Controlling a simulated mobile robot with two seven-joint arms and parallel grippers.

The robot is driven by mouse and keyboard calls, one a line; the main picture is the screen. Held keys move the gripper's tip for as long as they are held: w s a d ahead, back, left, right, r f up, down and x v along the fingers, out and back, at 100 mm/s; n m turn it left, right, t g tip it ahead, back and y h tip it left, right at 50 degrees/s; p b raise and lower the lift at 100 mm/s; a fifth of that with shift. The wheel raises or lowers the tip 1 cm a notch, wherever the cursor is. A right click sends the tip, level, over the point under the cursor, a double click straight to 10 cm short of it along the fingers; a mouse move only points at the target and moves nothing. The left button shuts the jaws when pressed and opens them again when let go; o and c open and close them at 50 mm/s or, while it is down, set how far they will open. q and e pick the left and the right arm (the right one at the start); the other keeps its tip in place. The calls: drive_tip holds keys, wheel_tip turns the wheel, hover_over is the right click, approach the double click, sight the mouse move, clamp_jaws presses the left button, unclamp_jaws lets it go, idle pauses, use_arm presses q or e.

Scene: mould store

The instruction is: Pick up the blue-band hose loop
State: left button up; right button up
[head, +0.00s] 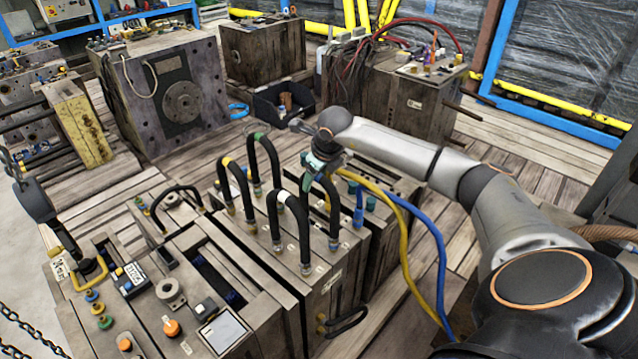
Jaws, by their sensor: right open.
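Several black hose loops stand upright on the wooden mould block in the middle of the head view. One has a yellow band (228,161), one a green band (258,136) and one a pale band (283,196). A further black loop (334,212) stands at the right, its top at my right gripper. A blue band is not clear on it, because the gripper covers its top. My right gripper (313,178) is open and points down at the top of this loop. I cannot tell whether it touches the hose.
The mould block (330,285) has a black handle on its front. Yellow (404,245) and blue (440,260) hoses hang just right of the gripper. More moulds stand at the left and back, with a dark bin (284,104) behind. Bare plank floor (530,170) lies at the right.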

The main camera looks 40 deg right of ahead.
drive_tip(key=shift+c, duration=0.3)
clamp_jaws()
idle(0.3)
